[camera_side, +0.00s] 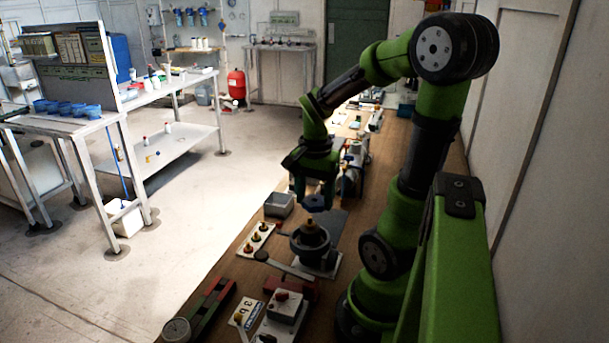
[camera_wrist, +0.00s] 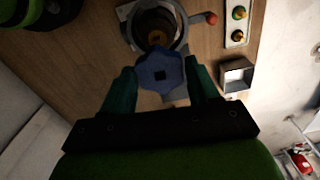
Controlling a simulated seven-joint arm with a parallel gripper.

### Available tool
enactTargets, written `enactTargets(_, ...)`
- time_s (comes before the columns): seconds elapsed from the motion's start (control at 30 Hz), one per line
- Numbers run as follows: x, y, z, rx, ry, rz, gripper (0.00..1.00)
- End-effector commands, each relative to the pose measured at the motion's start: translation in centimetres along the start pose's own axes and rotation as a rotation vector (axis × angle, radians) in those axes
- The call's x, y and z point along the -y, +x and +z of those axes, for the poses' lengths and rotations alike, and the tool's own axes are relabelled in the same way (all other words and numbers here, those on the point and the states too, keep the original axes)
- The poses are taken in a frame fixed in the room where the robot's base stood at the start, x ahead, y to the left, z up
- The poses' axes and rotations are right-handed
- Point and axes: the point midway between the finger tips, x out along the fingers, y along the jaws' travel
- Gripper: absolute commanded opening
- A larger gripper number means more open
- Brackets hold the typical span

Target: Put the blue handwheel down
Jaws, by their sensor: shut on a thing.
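The blue handwheel (camera_side: 314,203) is in my gripper, above the grey round reactor body on the bench. In the wrist view the handwheel (camera_wrist: 160,73) is a lobed blue disc with a dark square hole at its centre. My gripper (camera_side: 314,190) points down. In the wrist view the two green fingers of my gripper (camera_wrist: 161,82) stand on either side of the handwheel. The grey round body (camera_side: 310,240) has a brass-coloured part in its middle, which shows in the wrist view (camera_wrist: 156,38) just beyond the handwheel. The handwheel partly covers the body in the wrist view.
A grey open box (camera_side: 279,205) stands left of the round body. A white plate with several brass knobs (camera_side: 256,240) lies in front of the box. A lever with a red knob (camera_wrist: 210,18) sticks out beside the body. Bare wooden bench (camera_wrist: 85,75) shows beside it.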

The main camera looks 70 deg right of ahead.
Motion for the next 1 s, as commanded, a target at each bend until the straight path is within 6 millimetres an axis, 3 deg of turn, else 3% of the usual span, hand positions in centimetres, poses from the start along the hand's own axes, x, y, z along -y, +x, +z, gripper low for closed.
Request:
enactTargets(0.3, 1.0, 3.7, -10.5, 0.001, 0.068, 0.006, 0.33)
enactTargets(0.5, 1.2, 4.7, -15.9, -0.002, -0.002, 0.002, 0.33)
enactTargets(0.67, 1.7, 4.9, -16.8, 0.001, -0.075, 0.001, 0.33)
enactTargets(0.9, 1.6, 9.3, -16.6, 0.003, -0.086, 0.003, 0.33)
enactTargets(1.0, 1.7, 10.3, -16.7, 0.002, -0.085, 0.001, 0.33)
